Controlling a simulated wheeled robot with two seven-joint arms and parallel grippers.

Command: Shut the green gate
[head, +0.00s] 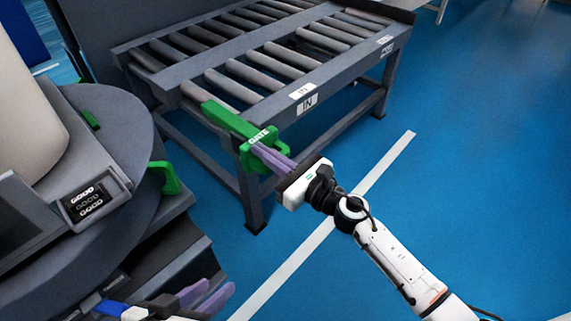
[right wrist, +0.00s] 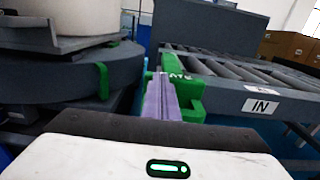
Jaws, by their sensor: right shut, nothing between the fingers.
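The green gate (head: 228,119) is at the near corner of the roller conveyor, with a white label reading GATE. In the right wrist view the gate (right wrist: 190,92) stands upright just right of my fingers. My right gripper (head: 259,151) is shut and empty, its purple fingers against or very close to the gate's labelled end; whether they touch is unclear. The closed fingers also show in the right wrist view (right wrist: 160,88). My left gripper (head: 207,296) is at the bottom left, its two purple fingers apart with nothing between them.
The roller conveyor (head: 345,70) carries an IN label and has a bare roller bed. A dark round turntable (head: 125,115) with green tabs and a pale cylinder stands at left, a narrow gap from the conveyor. Blue floor at right is clear. Cardboard boxes (right wrist: 288,47) show behind.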

